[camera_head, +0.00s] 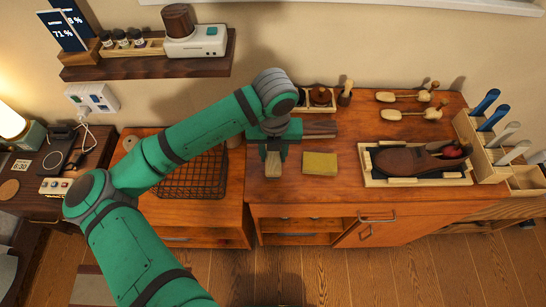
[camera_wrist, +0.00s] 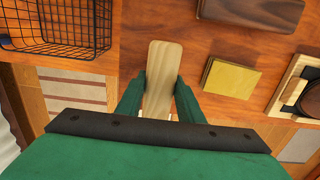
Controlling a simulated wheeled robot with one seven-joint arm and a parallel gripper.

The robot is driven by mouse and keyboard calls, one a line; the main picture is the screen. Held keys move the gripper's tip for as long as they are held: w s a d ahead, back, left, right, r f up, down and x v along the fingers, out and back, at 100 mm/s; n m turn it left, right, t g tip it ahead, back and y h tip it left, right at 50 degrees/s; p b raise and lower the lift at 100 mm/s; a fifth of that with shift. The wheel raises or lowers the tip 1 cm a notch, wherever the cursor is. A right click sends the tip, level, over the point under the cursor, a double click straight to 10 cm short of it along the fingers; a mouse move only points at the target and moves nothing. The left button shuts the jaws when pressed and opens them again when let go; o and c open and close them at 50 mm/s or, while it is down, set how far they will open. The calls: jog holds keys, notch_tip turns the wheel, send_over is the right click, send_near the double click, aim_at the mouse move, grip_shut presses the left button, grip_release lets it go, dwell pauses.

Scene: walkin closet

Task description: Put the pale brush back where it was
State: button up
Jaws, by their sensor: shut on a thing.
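The pale brush (camera_wrist: 163,60) is a light wooden block with a rounded end, held upright in the wrist view between my gripper's fingers (camera_wrist: 160,88). In the head view the pale brush (camera_head: 273,167) hangs below my gripper (camera_head: 274,151), near the left front part of the orange-brown cabinet top (camera_head: 290,187). I cannot tell whether it touches the top. Its bristles are not visible. A dark brown wooden block, perhaps another brush (camera_head: 320,129), lies behind and to the right; it also shows in the wrist view (camera_wrist: 250,10).
A yellow cloth or sponge (camera_head: 320,163) lies right of my gripper. A black wire basket (camera_head: 192,178) stands to the left. A wooden tray (camera_head: 372,182) holds a brown shoe (camera_head: 410,160). A small box with round tins (camera_head: 321,97) and wooden shoe trees (camera_head: 411,114) are at the back.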

aim_at(273, 159)
jog(key=shift+w+f, duration=0.3)
jog(key=shift+f, duration=0.1)
jog(key=shift+w+f, duration=0.15)
jog(key=shift+f, duration=0.75)
jog(key=shift+w+f, duration=0.1)
jog(key=shift+f, duration=0.75)
jog(key=o, duration=1.2)
jog(key=shift+f, duration=0.1)
jog(key=shift+c, duration=0.2)
jog(key=r, duration=1.2)
jog(key=shift+s+r, duration=0.1)
jog(key=shift+s, duration=0.25)
